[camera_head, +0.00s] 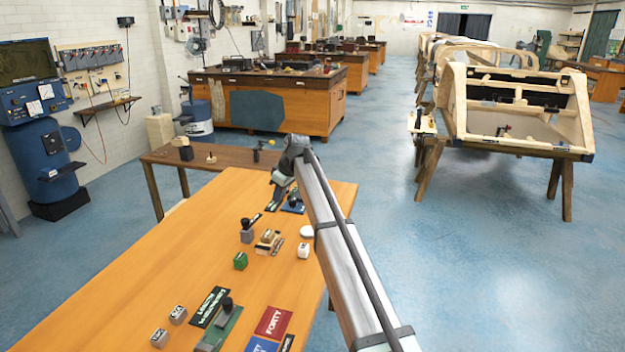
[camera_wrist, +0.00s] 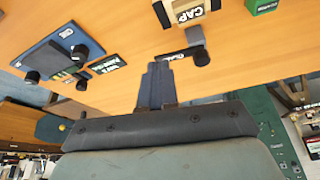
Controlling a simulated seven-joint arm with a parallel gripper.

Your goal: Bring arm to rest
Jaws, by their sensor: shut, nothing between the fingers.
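My gripper (camera_head: 276,199) is at the end of my arm, above the far end of the orange wooden table (camera_head: 150,262) in the head view. In the wrist view its dark fingers (camera_wrist: 157,68) are together, with nothing between them. The fingers point toward the tabletop; whether they touch it cannot be told. A grey stamp with a black knob (camera_wrist: 198,50) appears close to the right of the fingertips in the wrist view. A blue plate with black knobs (camera_wrist: 52,60) lies to their left; it also shows beside my gripper in the head view (camera_head: 293,207).
A beige block marked CAP (camera_wrist: 187,12) and a green block (camera_head: 240,261) are on the table. A red FORTY card (camera_head: 273,322) and a green plate (camera_head: 219,330) lie nearer. A brown bench (camera_head: 220,157) stands behind. Blue floor to the right is open before a wooden bodyframe (camera_head: 515,115).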

